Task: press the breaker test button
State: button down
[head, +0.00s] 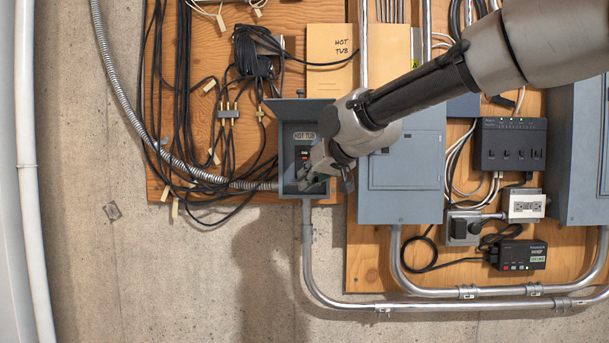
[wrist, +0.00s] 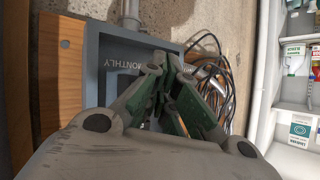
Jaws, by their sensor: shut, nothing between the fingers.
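The small grey breaker box (head: 287,134) labelled HOT TUB is on the wall in the head view, with its lid raised. A dark breaker (head: 304,153) with a red mark shows inside, under the label. My gripper (head: 308,182) is shut and empty, with its fingertips at the lower part of the box opening. In the wrist view my gripper (wrist: 160,70) points into the grey box (wrist: 91,60), where the word MONTHLY (wrist: 122,64) shows beside the fingers. The test button is not distinguishable; the fingers cover part of the inside. I cannot tell whether they touch anything.
A large grey panel (head: 405,185) stands just right of the box. Black cables (head: 185,100) hang on the plywood at left, and also show in the wrist view (wrist: 208,75). Metal conduit (head: 308,250) runs below the box.

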jog(key=s, duration=0.4)
jog(key=shift+a, duration=0.1)
dwell(0.6)
